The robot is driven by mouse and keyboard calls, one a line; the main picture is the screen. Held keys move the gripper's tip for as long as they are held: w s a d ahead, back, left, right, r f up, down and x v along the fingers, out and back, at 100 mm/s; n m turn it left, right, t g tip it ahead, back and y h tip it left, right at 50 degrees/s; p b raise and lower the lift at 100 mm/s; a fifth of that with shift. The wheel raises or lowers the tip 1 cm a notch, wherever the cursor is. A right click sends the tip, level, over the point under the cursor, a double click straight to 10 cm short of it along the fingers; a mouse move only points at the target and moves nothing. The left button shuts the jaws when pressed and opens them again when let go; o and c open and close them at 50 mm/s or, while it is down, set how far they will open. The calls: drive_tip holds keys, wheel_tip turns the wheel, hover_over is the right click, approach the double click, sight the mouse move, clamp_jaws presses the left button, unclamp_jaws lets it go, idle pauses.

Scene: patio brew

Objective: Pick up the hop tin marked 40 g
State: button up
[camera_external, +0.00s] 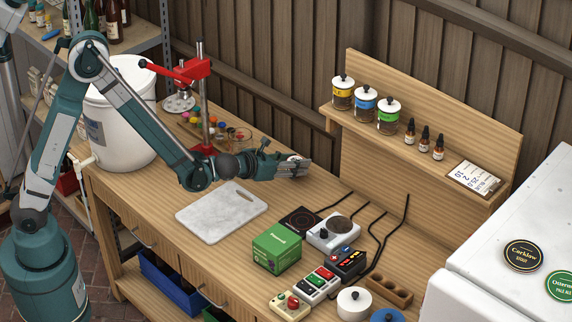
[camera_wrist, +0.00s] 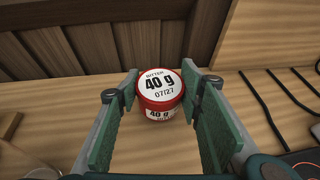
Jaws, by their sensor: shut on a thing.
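The hop tin (camera_wrist: 160,88) is a small red tin with a white lid label reading "40 g", "BITTER" and "07/27". In the wrist view it sits upright between the green pads of my gripper (camera_wrist: 161,92), which is shut on it. The same label shows on its side. In the external view my gripper (camera_external: 301,168) reaches level over the back of the wooden bench, near the fence. The tin cannot be made out there. I cannot tell whether it still touches the bench.
A red bottle capper (camera_external: 202,110) stands left of my gripper. A marble board (camera_external: 222,211), green box (camera_external: 277,249), hot plate (camera_external: 334,232) and black cables lie in front and right. A shelf with jars (camera_external: 365,104) stands at the back right.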

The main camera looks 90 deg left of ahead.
wheel_tip(320, 180, up, 8)
drive_tip(key=shift+f+p, duration=0.25)
drive_tip(key=shift+p, duration=0.6)
